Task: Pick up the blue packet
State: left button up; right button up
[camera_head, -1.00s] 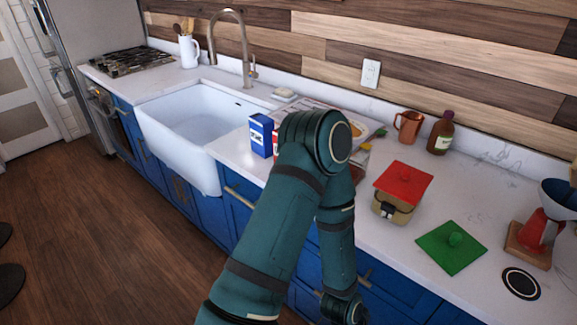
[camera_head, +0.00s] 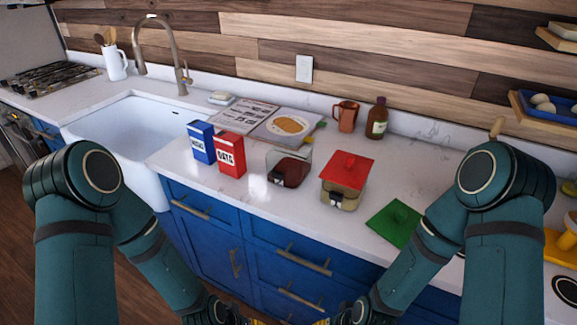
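The blue packet (camera_head: 202,144) stands upright on the white counter, just right of the sink, with a white label on its front. A red packet (camera_head: 230,156) marked "OATS" stands close at its right. Both my arms hang low in front of the counter, one on each side of the picture. My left gripper (camera_head: 246,321) and my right gripper (camera_head: 328,321) are at the bottom edge, mostly cut off, below the counter and well apart from the packet. Their fingers do not show clearly.
An open cookbook (camera_head: 285,124) lies behind the packets. A copper mug (camera_head: 346,116) and brown bottle (camera_head: 377,119) are near the wall. The sink (camera_head: 130,128) is left.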

aim_at(201, 132)
jog(key=j+z, duration=0.1)
jog(key=z, duration=0.3)
jog(key=j+z, duration=0.15)
jog(key=z, duration=0.25)
jog(key=j+z, duration=0.2)
jog(key=z, duration=0.2)
jog(key=j+z, duration=0.15)
jog(key=z, duration=0.25)
jog(key=j+z, duration=0.2)
jog(key=k+j+z, duration=0.2)
jog(key=j, duration=0.15)
jog(key=k+j+z, duration=0.3)
jog(key=j, duration=0.25)
jog(key=k+j+z, duration=0.1)
jog(key=j, duration=0.2)
jog(key=k+j+z, duration=0.15)
jog(key=k+j, duration=0.05)
jog(key=j, duration=0.1)
